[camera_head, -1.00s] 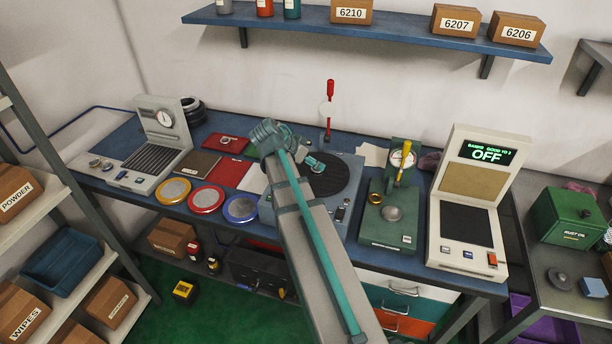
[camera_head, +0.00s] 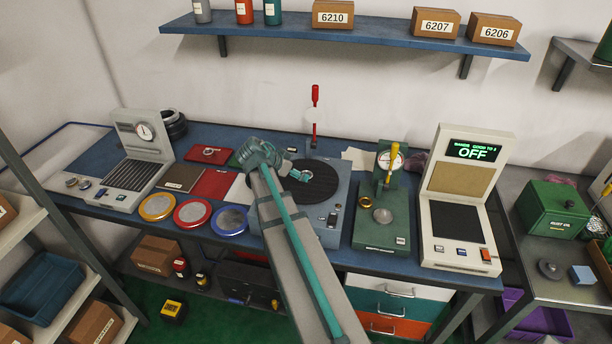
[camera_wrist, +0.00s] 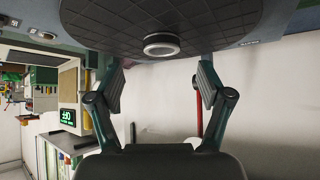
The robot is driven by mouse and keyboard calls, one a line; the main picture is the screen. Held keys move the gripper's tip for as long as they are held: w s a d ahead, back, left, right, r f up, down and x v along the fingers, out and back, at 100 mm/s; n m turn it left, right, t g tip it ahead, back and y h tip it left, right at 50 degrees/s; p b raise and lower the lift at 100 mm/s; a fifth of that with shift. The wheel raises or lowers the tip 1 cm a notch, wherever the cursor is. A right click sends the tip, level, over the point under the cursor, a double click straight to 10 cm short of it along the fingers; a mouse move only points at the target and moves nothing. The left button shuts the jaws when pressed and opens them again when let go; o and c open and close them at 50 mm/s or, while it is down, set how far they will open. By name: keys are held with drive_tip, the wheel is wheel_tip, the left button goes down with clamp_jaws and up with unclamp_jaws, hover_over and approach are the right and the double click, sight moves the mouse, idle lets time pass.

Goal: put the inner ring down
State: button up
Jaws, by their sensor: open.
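A small metal ring (camera_wrist: 162,46), the inner ring by its look, lies on the black round grid pad (camera_wrist: 100,18) in the wrist view. My gripper (camera_wrist: 161,75) is open, with one finger to each side of the ring and a clear gap on both sides. The ring appears just beyond the fingertips; neither finger touches it. In the head view my gripper (camera_head: 301,177) is over the black disc of the blue-grey machine (camera_head: 329,234), and the ring is hard to make out there.
A red-handled lever (camera_head: 315,110) stands behind the disc. To the right are a green dial gauge stand (camera_head: 382,232) and a tester reading OFF (camera_head: 460,210). To the left are a blue-rimmed dish (camera_head: 230,220), a red-rimmed dish (camera_head: 193,214) and a red tray (camera_head: 222,152).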

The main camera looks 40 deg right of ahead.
drive_tip(key=shift+w+d+f+p, duration=0.1)
drive_tip(key=shift+d+f+p, duration=0.2)
drive_tip(key=shift+d+p, duration=0.25)
drive_tip(key=shift+p+x, duration=0.8)
drive_tip(key=shift+x, duration=1.1)
drive_tip(key=c, duration=1.4)
drive_tip(key=shift+r, duration=0.15)
